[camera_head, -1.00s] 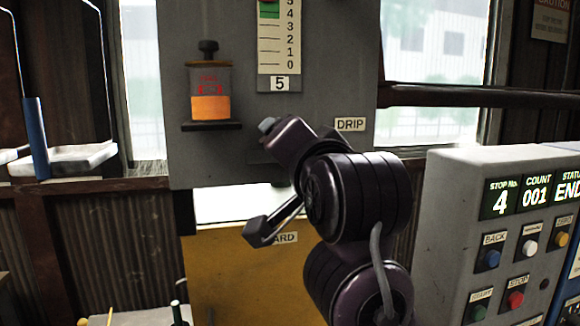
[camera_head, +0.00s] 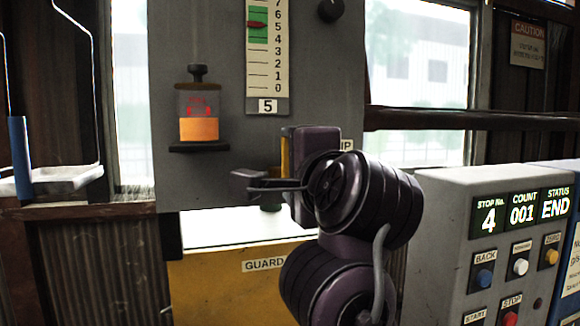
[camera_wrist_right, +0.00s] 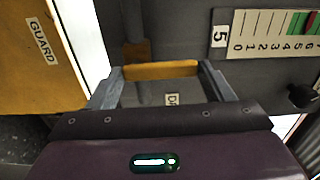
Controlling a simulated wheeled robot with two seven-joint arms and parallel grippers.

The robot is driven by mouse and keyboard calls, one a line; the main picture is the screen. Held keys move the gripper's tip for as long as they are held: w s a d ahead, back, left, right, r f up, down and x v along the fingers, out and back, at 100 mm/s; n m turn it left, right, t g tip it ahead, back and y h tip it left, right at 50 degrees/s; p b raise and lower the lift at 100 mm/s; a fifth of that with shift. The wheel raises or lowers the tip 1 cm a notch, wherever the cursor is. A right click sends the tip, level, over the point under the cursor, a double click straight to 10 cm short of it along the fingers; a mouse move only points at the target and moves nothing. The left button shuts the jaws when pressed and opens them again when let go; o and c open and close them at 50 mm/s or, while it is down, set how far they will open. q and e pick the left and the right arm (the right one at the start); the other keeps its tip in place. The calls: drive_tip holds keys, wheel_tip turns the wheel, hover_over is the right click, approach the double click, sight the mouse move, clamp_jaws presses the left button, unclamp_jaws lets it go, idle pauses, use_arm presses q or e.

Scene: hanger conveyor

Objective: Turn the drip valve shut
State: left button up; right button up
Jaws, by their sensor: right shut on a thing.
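The drip valve's yellow handle (camera_wrist_right: 160,70) lies between the two grey fingers of my right gripper (camera_wrist_right: 162,82) in the right wrist view, with a finger at each end. In the head view a narrow strip of the handle (camera_head: 285,157) shows upright beside my purple wrist. My right gripper (camera_head: 262,182) is there in front of the grey panel, shut on the handle. Much of the valve is hidden behind the gripper. The DRIP label (camera_head: 346,145) is partly covered by my arm. My left gripper is not in view.
An oiler with orange fluid (camera_head: 199,128) sits on a small shelf to the left. A numbered scale (camera_head: 267,60) is above. The yellow guard (camera_head: 215,285) is below. The control box (camera_head: 450,215) stands close at right. A hanger with a tray (camera_head: 60,172) is at far left.

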idle(0.6)
drive_tip(key=o, duration=1.4)
drive_tip(key=shift+d, duration=0.1)
drive_tip(key=b+v, duration=0.3)
drive_tip(key=v, duration=0.4)
drive_tip(key=shift+s, duration=0.35)
drive_tip(key=shift+d, duration=0.1)
